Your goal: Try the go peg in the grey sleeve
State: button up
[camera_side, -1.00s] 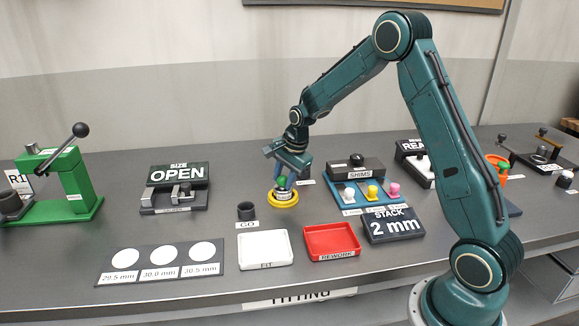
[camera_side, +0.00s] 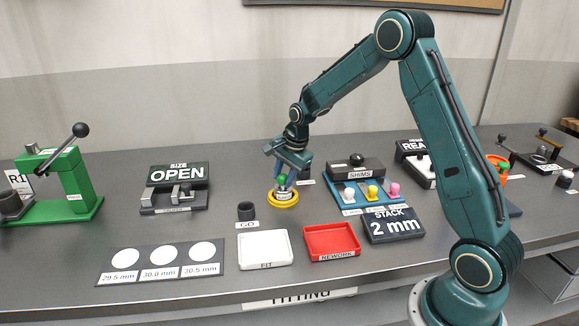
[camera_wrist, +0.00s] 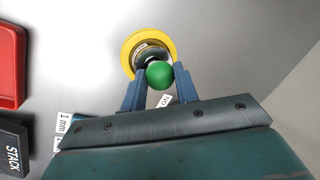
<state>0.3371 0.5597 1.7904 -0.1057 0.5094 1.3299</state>
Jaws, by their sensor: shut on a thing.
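My gripper (camera_wrist: 160,88) is shut on the green knob (camera_wrist: 159,75) of the go peg, and its fingers stand either side of the knob. In the side view the gripper (camera_side: 284,176) points down over a yellow ring (camera_side: 284,204) on the bench. A grey sleeve (camera_wrist: 150,53) sits inside the yellow ring, directly under the green knob. The peg is lined up with the sleeve, but its shaft is hidden, so I cannot tell how deep it sits. The dark cup (camera_side: 246,209) behind the GO label looks empty.
A white FIT tray (camera_side: 265,249) and a red REWORK tray (camera_side: 332,241) lie at the front. The blue shim rack (camera_side: 368,192) and STACK sign (camera_side: 394,225) stand to the right. The size gauge (camera_side: 176,188) reads OPEN at the left.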

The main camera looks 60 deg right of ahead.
jog(key=shift+r, duration=1.4)
jog(key=shift+r, duration=0.7)
jog(key=shift+r, duration=0.35)
jog(key=shift+r, duration=0.7)
jog(key=shift+r, duration=0.35)
jog(key=shift+r, duration=0.15)
